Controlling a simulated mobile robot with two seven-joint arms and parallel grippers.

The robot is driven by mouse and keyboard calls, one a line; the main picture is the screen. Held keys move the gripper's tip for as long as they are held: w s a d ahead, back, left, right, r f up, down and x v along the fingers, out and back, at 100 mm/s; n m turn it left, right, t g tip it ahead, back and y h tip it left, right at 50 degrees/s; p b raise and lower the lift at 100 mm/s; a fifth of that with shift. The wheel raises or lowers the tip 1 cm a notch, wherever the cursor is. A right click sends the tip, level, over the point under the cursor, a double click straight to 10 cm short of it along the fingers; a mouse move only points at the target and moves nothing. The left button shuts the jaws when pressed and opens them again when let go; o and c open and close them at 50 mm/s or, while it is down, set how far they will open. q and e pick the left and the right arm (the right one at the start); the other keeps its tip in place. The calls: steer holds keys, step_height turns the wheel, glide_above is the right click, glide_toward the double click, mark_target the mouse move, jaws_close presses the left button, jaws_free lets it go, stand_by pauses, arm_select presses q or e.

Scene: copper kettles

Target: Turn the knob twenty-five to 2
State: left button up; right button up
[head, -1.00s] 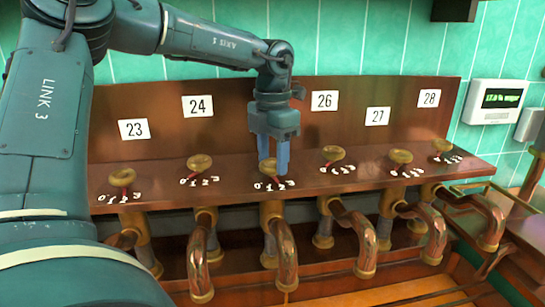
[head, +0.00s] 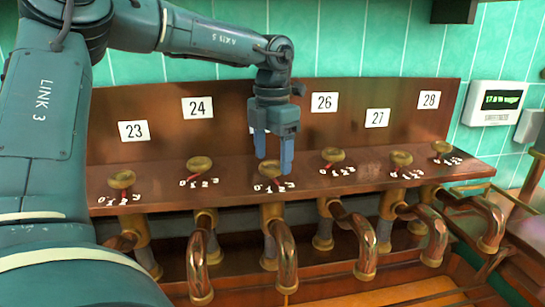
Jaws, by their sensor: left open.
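A row of brass knobs stands on a wooden ledge in the head view, with number plates on the board behind. The knob (head: 269,168) between those under plates 24 and 26 is knob twenty-five; its plate is almost wholly hidden behind my left gripper. White scale marks surround its base, partly covered, so I cannot read its setting. My left gripper (head: 273,162) is open, pointing down over this knob, its fingers around or just in front of it. I cannot tell whether they touch it. My right gripper is not in view.
Neighbouring knobs under plate 24 (head: 199,165) and plate 26 (head: 333,156) stand close on either side. Copper pipes (head: 284,258) curve out below the ledge. A white display panel (head: 496,102) hangs on the green tiled wall at right.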

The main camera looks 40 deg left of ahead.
mark_target(273, 163)
arm_select(q)
step_height(273, 163, up, 6)
steer(key=shift+r, duration=0.25)
stand_by(0.5)
